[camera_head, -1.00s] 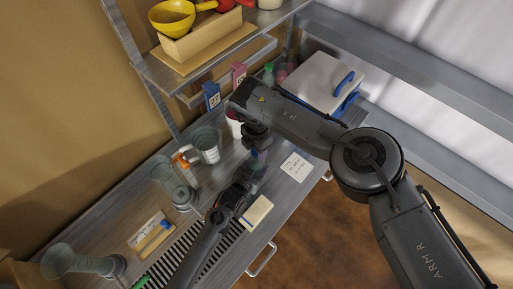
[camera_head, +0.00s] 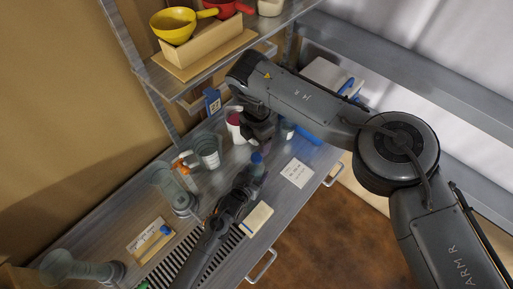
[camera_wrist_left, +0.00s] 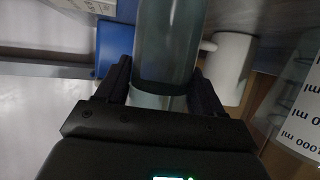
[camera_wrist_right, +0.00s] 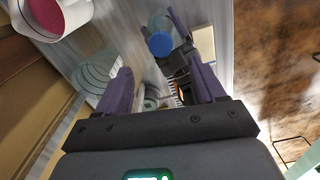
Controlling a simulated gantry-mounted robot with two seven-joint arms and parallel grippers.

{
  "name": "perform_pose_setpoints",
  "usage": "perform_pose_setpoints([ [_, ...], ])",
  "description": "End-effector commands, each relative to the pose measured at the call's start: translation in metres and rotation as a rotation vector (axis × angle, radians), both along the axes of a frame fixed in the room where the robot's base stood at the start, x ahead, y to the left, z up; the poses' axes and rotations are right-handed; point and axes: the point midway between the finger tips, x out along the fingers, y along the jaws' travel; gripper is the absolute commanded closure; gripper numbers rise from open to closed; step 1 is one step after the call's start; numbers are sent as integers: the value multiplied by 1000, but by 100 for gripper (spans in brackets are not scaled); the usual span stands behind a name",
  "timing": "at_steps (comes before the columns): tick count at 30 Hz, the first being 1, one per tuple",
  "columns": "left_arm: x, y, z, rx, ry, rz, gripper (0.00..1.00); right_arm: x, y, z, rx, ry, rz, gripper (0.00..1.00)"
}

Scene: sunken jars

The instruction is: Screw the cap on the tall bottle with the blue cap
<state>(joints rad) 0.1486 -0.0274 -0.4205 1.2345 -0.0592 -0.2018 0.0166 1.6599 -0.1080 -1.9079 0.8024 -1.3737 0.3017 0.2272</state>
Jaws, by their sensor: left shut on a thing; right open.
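The tall bottle (camera_wrist_left: 168,40) is translucent blue-grey. Its blue cap (camera_wrist_right: 160,44) sits at its top end in the right wrist view; how tightly it is seated cannot be told. The cap also shows in the head view (camera_head: 256,158). My left gripper (camera_head: 252,178) is shut on the bottle's body, with one finger on each side in the left wrist view. My right gripper (camera_wrist_right: 160,64) is open and empty. In the head view it is just beyond the cap, and in its wrist view the cap shows between and past its fingertips, apparently apart from them.
A white and magenta cup (camera_head: 234,125) stands beside my right gripper. A clear beaker (camera_head: 207,152) and other glassware (camera_head: 166,178) stand left on the bench. A white card (camera_head: 297,172) lies right of the bottle. A shelf with a yellow pan (camera_head: 174,28) is above.

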Motion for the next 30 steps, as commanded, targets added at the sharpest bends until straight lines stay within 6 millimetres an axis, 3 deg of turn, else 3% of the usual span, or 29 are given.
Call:
perform_pose_setpoints([
  [3, 0, 0, 0, 0, 1, 0, 100, 0, 0, 18, 1, -2, 0, 31],
  [9, 0, 0, -1, 0, 1, 0, 100, 0, 0, 35, 0, 0, 0, 31],
  [20, 0, 0, 0, 0, 1, 0, 100, 0, 0, 38, -1, 1, 0, 31],
  [26, 0, 0, 0, 0, 1, 0, 100, 0, 0, 38, -1, 1, 0, 2],
  [30, 0, 0, -1, 0, 1, 0, 100, 0, 0, 37, -1, 1, 0, 0],
])
